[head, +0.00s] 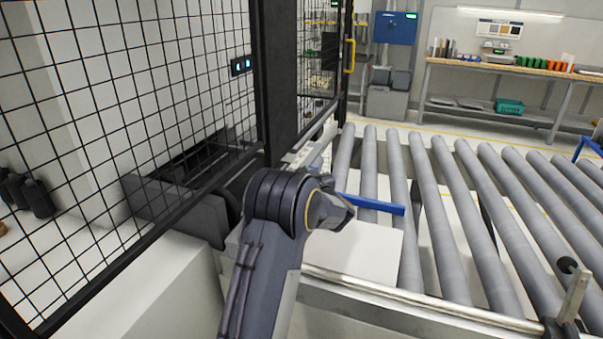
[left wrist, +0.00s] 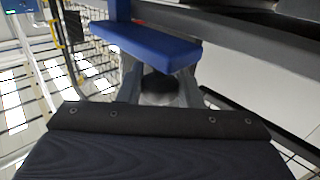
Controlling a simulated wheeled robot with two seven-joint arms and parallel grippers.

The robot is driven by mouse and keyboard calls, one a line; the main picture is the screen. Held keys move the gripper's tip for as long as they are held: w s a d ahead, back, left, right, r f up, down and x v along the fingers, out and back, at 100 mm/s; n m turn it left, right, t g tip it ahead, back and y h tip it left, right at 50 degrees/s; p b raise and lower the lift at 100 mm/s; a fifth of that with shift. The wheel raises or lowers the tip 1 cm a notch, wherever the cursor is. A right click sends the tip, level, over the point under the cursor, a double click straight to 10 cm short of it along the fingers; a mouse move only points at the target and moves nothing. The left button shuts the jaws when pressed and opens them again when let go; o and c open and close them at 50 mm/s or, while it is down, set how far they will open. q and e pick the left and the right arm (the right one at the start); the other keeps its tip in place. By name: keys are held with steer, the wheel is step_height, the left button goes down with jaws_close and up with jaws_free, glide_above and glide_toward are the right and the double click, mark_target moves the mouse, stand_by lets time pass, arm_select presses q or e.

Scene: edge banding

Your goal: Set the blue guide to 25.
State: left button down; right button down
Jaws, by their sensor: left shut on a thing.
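The blue guide (head: 376,204) is a straight blue bar over the grey rollers, running right from my left gripper (head: 337,207). In the left wrist view the blue guide (left wrist: 150,46) crosses just beyond my left gripper (left wrist: 160,90). Its two grey fingers are shut on a dark rounded knob (left wrist: 160,84) at the guide. My wrist hides the knob and the guide's left end in the head view. I see no readable scale or number. My right gripper is in neither view.
A black mesh fence (head: 130,90) with a thick post (head: 270,80) stands close to my left arm. A pale panel (head: 365,252) lies beside my wrist at the near end of the roller conveyor (head: 440,220). A workbench (head: 510,68) stands at the back right.

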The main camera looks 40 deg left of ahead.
arm_select(q)
steer(key=shift+w, duration=0.2)
steer(key=c, duration=1.1)
jaws_free()
steer(key=shift+o, duration=0.2)
steer(key=shift+s, duration=0.1)
steer(key=b+v, duration=0.1)
steer(key=v, duration=0.6)
steer(key=shift+s+d, duration=0.15)
steer(key=shift+d, duration=0.2)
